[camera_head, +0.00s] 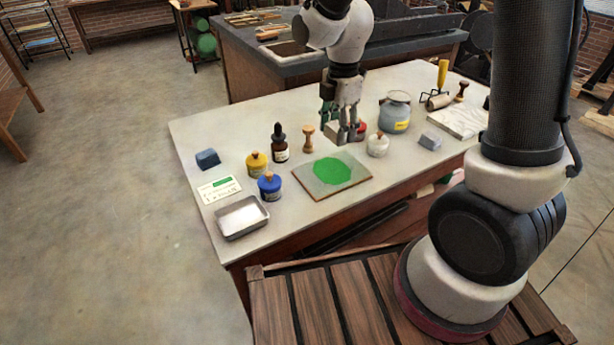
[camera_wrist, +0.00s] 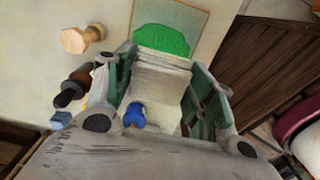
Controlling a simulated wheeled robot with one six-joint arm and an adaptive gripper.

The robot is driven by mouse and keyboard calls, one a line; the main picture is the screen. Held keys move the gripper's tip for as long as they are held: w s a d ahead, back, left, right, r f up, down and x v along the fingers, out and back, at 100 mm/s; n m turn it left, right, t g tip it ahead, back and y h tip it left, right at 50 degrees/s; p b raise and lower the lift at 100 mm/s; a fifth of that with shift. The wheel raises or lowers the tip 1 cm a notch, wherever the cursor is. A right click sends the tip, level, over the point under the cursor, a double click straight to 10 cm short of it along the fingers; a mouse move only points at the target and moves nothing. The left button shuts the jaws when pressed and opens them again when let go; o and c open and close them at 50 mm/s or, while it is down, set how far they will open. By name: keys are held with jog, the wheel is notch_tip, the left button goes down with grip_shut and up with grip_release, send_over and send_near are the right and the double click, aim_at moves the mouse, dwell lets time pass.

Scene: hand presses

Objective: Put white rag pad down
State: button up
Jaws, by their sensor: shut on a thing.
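My gripper (camera_head: 346,122) is shut on the white rag pad (camera_head: 334,132), a pale block-like pad. In the wrist view the pad (camera_wrist: 160,86) sits between the two green-sided fingers. In the head view it shows just beyond the far edge of the slab (camera_head: 304,183) with the green ink patch (camera_head: 332,171). The pad looks held above the table; the exact gap cannot be told. In the wrist view the pad and gripper hide part of the slab, and the green patch (camera_wrist: 162,39) shows past the pad.
On the pale table (camera_head: 222,145) stand a wooden-handled stamp (camera_head: 308,139), a dropper bottle (camera_head: 280,147), yellow (camera_head: 257,164) and blue (camera_head: 269,187) jars, a metal tray (camera_head: 243,217) and a large grey jar (camera_head: 395,114). The left table edge has free room.

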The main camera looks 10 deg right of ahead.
send_over(332, 171)
notch_tip(332, 171, down, 5)
jog(key=shift+f, duration=2.5)
jog(key=shift+f, duration=0.15)
jog(key=o, duration=1.1)
jog(key=shift+c, duration=0.2)
